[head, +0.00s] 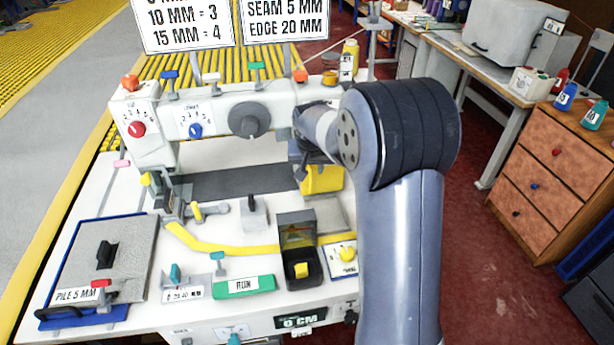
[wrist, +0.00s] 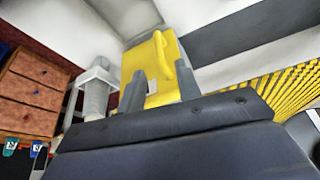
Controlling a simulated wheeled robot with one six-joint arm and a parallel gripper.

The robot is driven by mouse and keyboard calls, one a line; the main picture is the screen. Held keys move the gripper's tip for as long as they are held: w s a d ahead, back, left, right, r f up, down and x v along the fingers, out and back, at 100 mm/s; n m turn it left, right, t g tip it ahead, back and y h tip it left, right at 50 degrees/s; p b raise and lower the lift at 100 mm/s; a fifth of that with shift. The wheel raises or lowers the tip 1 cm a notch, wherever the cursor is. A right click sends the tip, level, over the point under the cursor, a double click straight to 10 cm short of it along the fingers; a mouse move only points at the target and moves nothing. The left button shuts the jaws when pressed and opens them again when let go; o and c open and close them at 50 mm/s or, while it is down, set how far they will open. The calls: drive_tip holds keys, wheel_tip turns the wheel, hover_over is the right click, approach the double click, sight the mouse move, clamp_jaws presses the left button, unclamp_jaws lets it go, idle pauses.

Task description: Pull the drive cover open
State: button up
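The yellow drive cover (head: 322,181) sits on the right part of the white machine, below my wrist, with its upper part hidden by my arm in the head view. In the wrist view the cover (wrist: 152,72) fills the middle, with a yellow loop handle (wrist: 163,50) on its face. My gripper (wrist: 160,84) is open, its two grey fingers apart in front of the cover and the handle between or just beyond the tips. I cannot tell whether they touch it. In the head view my gripper (head: 299,172) is small and partly hidden.
The machine's upper beam (head: 210,112) with knobs runs behind my wrist. A dark hinged box (head: 298,235), a yellow strip (head: 215,246) and a green RUN plate (head: 245,286) lie in front. A wooden drawer cabinet (head: 560,165) stands right, across open red floor.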

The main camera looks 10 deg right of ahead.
sight(311, 179)
drive_tip(key=p+x, duration=0.1)
drive_tip(key=x, duration=0.8)
drive_tip(key=shift+c, duration=0.5)
clamp_jaws()
